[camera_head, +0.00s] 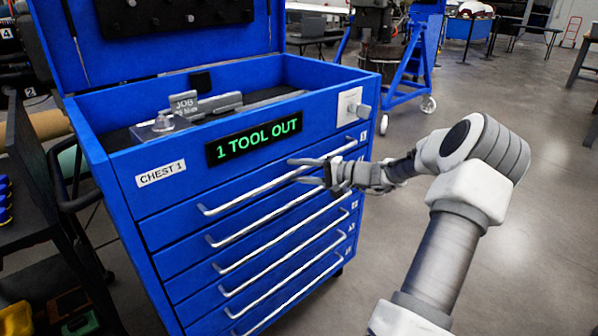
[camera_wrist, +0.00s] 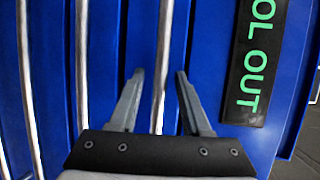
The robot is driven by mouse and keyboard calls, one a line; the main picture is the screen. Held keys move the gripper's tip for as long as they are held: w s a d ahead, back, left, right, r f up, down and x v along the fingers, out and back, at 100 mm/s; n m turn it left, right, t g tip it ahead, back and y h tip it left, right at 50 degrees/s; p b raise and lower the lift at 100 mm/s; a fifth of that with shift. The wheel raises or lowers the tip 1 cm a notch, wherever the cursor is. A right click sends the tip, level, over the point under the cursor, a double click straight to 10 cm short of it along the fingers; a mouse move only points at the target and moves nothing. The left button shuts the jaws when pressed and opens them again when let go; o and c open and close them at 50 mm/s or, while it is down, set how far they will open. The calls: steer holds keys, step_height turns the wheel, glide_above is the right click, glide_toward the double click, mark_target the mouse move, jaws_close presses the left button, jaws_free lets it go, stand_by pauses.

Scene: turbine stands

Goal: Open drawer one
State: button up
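The blue tool chest (camera_head: 125,155) is labelled CHEST 1. Its top drawer (camera_head: 175,200), directly below the sign panel, sits flush and closed, with a long silver bar handle (camera_head: 235,200). In the wrist view this handle (camera_wrist: 164,50) runs between the two fingers of my gripper (camera_wrist: 160,73), with a gap on both sides. My gripper (camera_head: 294,170) is open at the right half of the handle, one finger above it and one below. Whether the fingertips reach behind the bar is hard to tell. Part of the handle is hidden by the gripper.
A black sign (camera_head: 254,138) reading 1 TOOL OUT is on the chest front above the top drawer. Several more drawers with like handles lie below; the second handle (camera_wrist: 82,60) is left of my fingers. Open floor (camera_head: 540,200) lies to the right.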

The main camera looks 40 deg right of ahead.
jaws_close()
stand_by(1.2)
